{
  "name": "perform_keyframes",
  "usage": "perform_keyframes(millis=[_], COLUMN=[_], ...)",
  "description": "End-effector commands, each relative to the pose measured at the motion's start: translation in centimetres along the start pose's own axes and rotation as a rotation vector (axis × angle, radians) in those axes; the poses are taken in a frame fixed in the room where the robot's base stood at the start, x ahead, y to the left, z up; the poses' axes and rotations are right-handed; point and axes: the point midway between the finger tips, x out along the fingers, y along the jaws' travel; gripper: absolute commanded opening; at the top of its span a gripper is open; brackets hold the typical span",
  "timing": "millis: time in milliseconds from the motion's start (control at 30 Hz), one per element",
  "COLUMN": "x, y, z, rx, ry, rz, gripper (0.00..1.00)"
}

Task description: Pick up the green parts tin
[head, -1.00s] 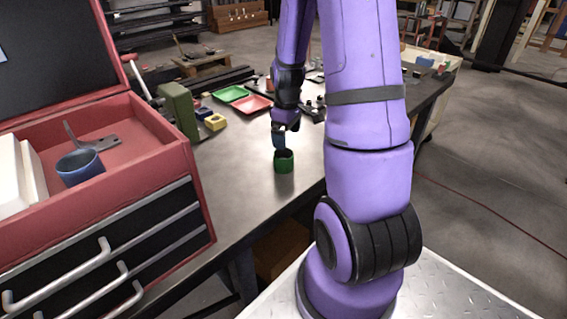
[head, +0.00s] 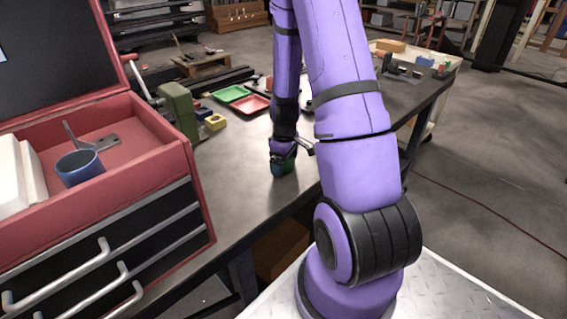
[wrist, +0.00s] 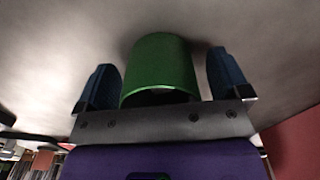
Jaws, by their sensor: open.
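The green parts tin (wrist: 160,68) stands on the metal workbench and fills the middle of the wrist view. My gripper (wrist: 168,82) is open, with one blue finger pad on each side of the tin. A narrow gap shows on both sides, so the pads look apart from it. In the head view the tin (head: 289,166) is partly hidden behind my gripper (head: 282,164), which is down at the tin near the bench's front edge.
An open red toolbox (head: 150,152) with a blue cup (head: 80,167) stands at the left. Green (head: 233,94) and red (head: 250,106) trays, a yellow block (head: 215,122) and an olive box (head: 178,110) lie farther back. Bench left of the tin is bare.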

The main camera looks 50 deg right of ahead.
Motion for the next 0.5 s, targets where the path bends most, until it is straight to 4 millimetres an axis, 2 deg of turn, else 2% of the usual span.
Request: perform_keyframes(millis=[267, 367, 500], x=[0.27, 0.26, 0.26], y=[0.01, 0.01, 0.01], z=[-0.01, -0.01, 0.00], rx=[-0.001, -0.001, -0.001], ry=[0.001, 0.001, 0.000], rz=[0.000, 0.000, 0.000], gripper=[0.94, 0.76, 0.44])
